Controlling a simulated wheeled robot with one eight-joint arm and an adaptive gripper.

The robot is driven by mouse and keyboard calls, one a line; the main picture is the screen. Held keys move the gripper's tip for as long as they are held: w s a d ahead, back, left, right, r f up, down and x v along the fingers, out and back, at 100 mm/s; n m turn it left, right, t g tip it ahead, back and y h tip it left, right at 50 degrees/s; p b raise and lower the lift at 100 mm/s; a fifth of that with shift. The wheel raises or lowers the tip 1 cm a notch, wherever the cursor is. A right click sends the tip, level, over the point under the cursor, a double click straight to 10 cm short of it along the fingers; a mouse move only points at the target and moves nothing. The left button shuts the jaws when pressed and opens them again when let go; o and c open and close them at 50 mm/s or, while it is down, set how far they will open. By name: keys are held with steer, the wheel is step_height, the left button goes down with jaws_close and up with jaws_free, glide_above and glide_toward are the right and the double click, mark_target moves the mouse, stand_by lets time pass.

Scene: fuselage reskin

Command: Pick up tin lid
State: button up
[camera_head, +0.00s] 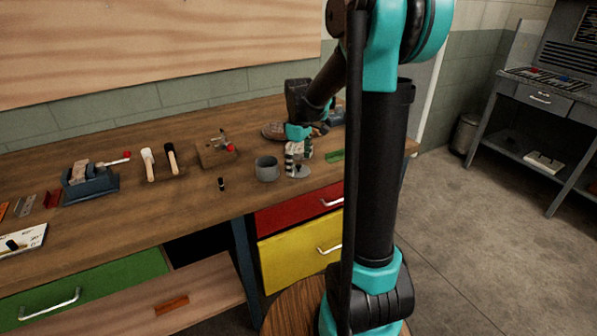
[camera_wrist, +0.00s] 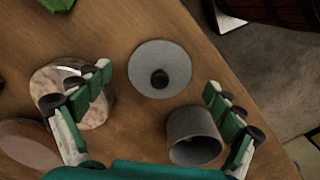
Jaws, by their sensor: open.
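The tin lid (camera_wrist: 146,63) is a flat grey disc with a small black knob (camera_wrist: 160,78), lying on the wooden bench. In the head view the lid (camera_head: 304,173) shows at the bench's front, below my gripper (camera_head: 298,165). In the wrist view my gripper (camera_wrist: 158,80) is open and empty, its fingers spread to either side of the lid. The lid lies apart from both fingers. The grey open tin (camera_wrist: 190,150) is beside the right finger; it also shows in the head view (camera_head: 266,170), just left of the gripper.
A round pale, mottled thing (camera_wrist: 88,113) is partly behind the left finger. A brown oval object (camera_wrist: 28,148) lies beyond it. A green piece (camera_head: 335,155) lies right of the gripper. A small clamp-like tool (camera_head: 222,145) sits left. The bench's front edge is close.

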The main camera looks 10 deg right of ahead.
steer(key=shift+f, duration=0.3)
steer(key=shift+c, duration=0.4)
steer(key=shift+s, duration=0.1)
steer(key=c, duration=1.8)
jaws_close()
